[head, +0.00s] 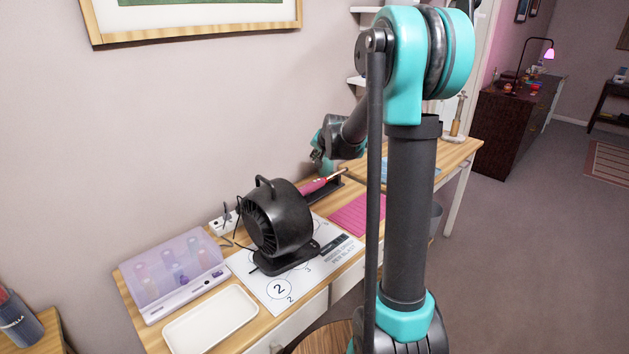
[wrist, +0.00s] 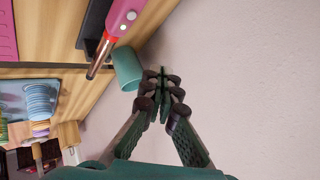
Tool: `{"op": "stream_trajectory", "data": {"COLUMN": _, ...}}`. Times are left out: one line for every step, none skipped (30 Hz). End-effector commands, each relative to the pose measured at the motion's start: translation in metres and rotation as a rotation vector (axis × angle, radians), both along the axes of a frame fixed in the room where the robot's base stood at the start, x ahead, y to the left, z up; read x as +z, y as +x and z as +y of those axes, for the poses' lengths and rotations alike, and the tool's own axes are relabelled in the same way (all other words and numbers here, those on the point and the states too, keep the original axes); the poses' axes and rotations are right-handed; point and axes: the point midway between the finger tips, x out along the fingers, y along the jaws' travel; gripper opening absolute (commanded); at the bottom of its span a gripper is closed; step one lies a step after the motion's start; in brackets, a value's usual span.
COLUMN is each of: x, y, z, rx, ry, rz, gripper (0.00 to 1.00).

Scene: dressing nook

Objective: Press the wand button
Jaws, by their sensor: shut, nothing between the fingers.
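The pink wand (head: 314,187) lies on a dark rest behind the black fan on the wooden table. In the wrist view the wand (wrist: 118,28) is at the top, with a copper-coloured barrel pointing down-left. A small pale round spot, likely the button (wrist: 131,15), shows on its pink handle. My gripper (wrist: 163,74) is shut and empty, to the right of and below the wand in the wrist view, apart from it. In the head view my gripper (head: 317,156) is above the wand, near the wall; its fingertips are small there.
A black fan (head: 277,222) stands in front of the wand. A teal cup (wrist: 127,68) is close to my fingers. A pink mat (head: 358,214), lilac case (head: 172,272), white tray (head: 210,321) and power strip (head: 222,223) are on the table. The wall is close behind.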

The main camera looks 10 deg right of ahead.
Motion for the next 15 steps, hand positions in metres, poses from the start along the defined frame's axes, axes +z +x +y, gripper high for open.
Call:
{"op": "stream_trajectory", "data": {"x": -0.007, "y": 0.0, "z": 0.0, "rx": 0.0, "ry": 0.0, "rz": 0.0, "gripper": 0.0}}
{"op": "stream_trajectory", "data": {"x": -0.011, "y": 0.0, "z": 0.0, "rx": 0.0, "ry": 0.0, "rz": 0.0, "gripper": 0.0}}
{"op": "stream_trajectory", "data": {"x": -0.017, "y": 0.0, "z": 0.0, "rx": 0.0, "ry": 0.0, "rz": 0.0, "gripper": 0.0}}
{"op": "stream_trajectory", "data": {"x": -0.021, "y": 0.0, "z": 0.0, "rx": 0.0, "ry": 0.0, "rz": 0.0, "gripper": 0.0}}
{"op": "stream_trajectory", "data": {"x": -0.025, "y": 0.0, "z": 0.0, "rx": 0.0, "ry": 0.0, "rz": 0.0, "gripper": 0.0}}
{"op": "stream_trajectory", "data": {"x": -0.03, "y": 0.0, "z": 0.0, "rx": 0.0, "ry": 0.0, "rz": 0.0, "gripper": 0.0}}
{"op": "stream_trajectory", "data": {"x": -0.034, "y": 0.0, "z": 0.0, "rx": 0.0, "ry": 0.0, "rz": 0.0, "gripper": 0.0}}
{"op": "stream_trajectory", "data": {"x": -0.038, "y": 0.0, "z": 0.0, "rx": 0.0, "ry": 0.0, "rz": 0.0, "gripper": 0.0}}
{"op": "stream_trajectory", "data": {"x": -0.042, "y": 0.0, "z": 0.0, "rx": 0.0, "ry": 0.0, "rz": 0.0, "gripper": 0.0}}
{"op": "stream_trajectory", "data": {"x": -0.046, "y": 0.0, "z": 0.0, "rx": 0.0, "ry": 0.0, "rz": 0.0, "gripper": 0.0}}
{"op": "stream_trajectory", "data": {"x": -0.049, "y": 0.0, "z": 0.0, "rx": 0.0, "ry": 0.0, "rz": 0.0, "gripper": 0.0}}
{"op": "stream_trajectory", "data": {"x": -0.053, "y": 0.0, "z": 0.0, "rx": 0.0, "ry": 0.0, "rz": 0.0, "gripper": 0.0}}
{"op": "stream_trajectory", "data": {"x": -0.055, "y": 0.0, "z": 0.0, "rx": 0.0, "ry": 0.0, "rz": 0.0, "gripper": 0.0}}
{"op": "stream_trajectory", "data": {"x": -0.057, "y": 0.0, "z": 0.0, "rx": 0.0, "ry": 0.0, "rz": 0.0, "gripper": 0.0}}
{"op": "stream_trajectory", "data": {"x": -0.06, "y": 0.0, "z": 0.0, "rx": 0.0, "ry": 0.0, "rz": 0.0, "gripper": 0.0}}
